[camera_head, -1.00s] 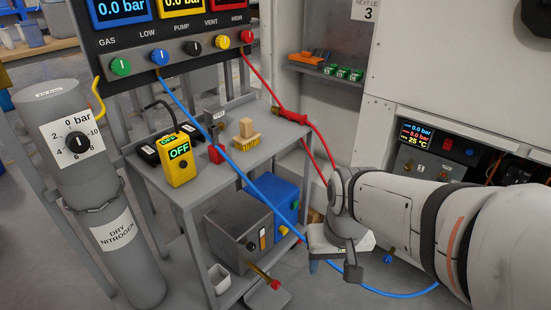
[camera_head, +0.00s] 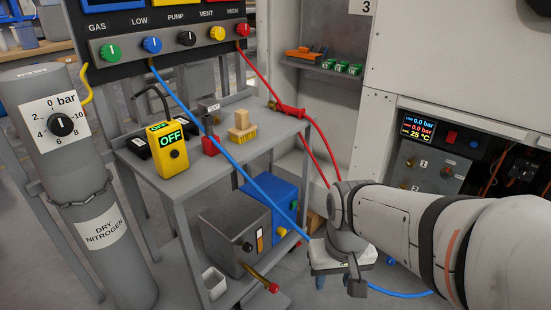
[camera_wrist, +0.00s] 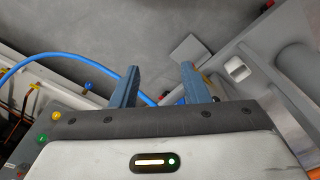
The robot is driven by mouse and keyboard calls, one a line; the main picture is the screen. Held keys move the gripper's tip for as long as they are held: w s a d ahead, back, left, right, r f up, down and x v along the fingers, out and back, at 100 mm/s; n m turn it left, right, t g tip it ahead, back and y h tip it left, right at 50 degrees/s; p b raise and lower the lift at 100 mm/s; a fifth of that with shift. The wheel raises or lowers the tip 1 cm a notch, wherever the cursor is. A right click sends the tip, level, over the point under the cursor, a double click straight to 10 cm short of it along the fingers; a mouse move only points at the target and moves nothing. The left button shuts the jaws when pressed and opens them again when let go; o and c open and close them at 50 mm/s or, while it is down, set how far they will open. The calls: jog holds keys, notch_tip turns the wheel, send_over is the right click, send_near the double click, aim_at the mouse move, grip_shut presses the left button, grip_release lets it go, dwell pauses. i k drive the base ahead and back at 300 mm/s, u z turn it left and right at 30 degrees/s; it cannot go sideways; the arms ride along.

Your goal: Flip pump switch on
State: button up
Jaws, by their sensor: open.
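A grey box (camera_head: 228,232) stands on the lower shelf of the grey cart. It has a black knob (camera_head: 248,246) and a small light and orange switch-like part (camera_head: 260,240) on its front; the switch position is too small to read. I cannot tell for sure that this is the pump. My gripper (camera_head: 336,282) hangs right of the box, apart from it, pointing down. In the wrist view its two blue fingers (camera_wrist: 158,82) are spread with nothing between them.
A blue box (camera_head: 285,193) sits beside the grey box. A blue hose (camera_head: 268,196) crosses in front of the cart and runs along the floor past my gripper. A yellow meter (camera_head: 171,150) reading OFF stands on the cart top (camera_head: 200,172). A gas cylinder (camera_head: 80,190) stands left.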

aim_at(294, 204)
jog(key=u, duration=2.45)
jog(key=k, duration=0.85)
jog(key=z, duration=1.6)
jog(key=i, duration=1)
